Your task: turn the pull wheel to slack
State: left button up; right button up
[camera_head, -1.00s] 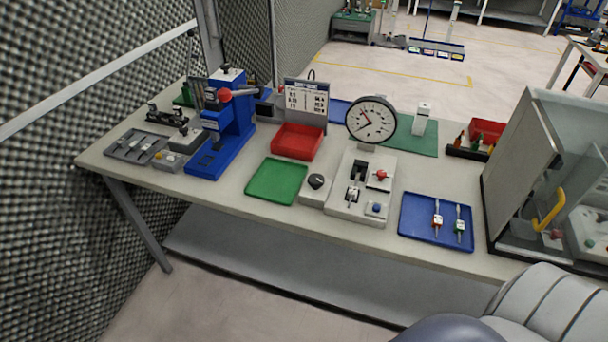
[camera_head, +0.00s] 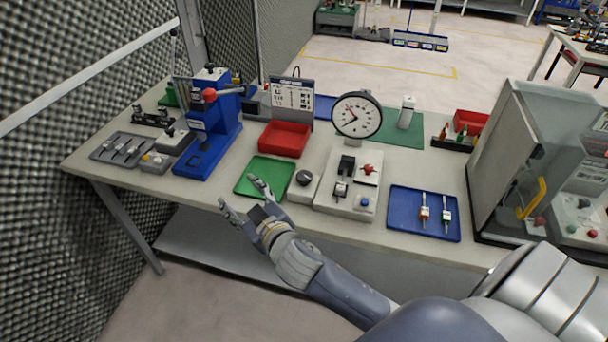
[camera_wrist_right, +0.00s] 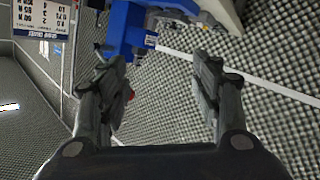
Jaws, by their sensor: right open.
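A grey tester block (camera_head: 335,200) stands on the bench with a round white dial gauge (camera_head: 357,116) at its back. A red knob (camera_head: 369,169), black clamp parts (camera_head: 343,175) and a blue button (camera_head: 364,202) sit on its top. Beside it, on the left, a small grey box carries a round black knob (camera_head: 304,178). I cannot tell which knob is the pull wheel. My right gripper (camera_head: 240,192) is open and empty near the bench's front edge, left of the black knob and by the green tray. Its open fingers also show in the wrist view (camera_wrist_right: 160,66). My left gripper is out of view.
The green tray (camera_head: 252,188) is empty, with a red bin (camera_head: 284,139) behind it. A blue press (camera_head: 208,140) stands at left. A blue tray (camera_head: 400,222) holds two small tools. A clear-walled cabinet (camera_head: 500,130) stands at right.

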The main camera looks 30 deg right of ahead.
jog(key=w+a+r+n+t+y, duration=0.35)
jog(key=a+r+y, duration=0.2)
jog(key=r, duration=0.35)
jog(key=w+a+r+n+g+y, duration=0.2)
jog(key=a+r+n+g+y, duration=0.15)
jog(key=a+n+y, duration=0.55)
jog(key=n+g+h, duration=0.5)
jog(key=g+h, duration=1)
jog(key=g, duration=0.1)
send_over(304, 175)
notch_tip(304, 175, down, 10)
jog(key=f, duration=0.1)
jog(key=shift+m, duration=0.25)
notch_tip(304, 175, down, 9)
jog(key=p, duration=0.2)
jog(key=shift+r+p, duration=0.15)
jog(key=shift+p, duration=0.25)
jog(key=shift+f, duration=0.75)
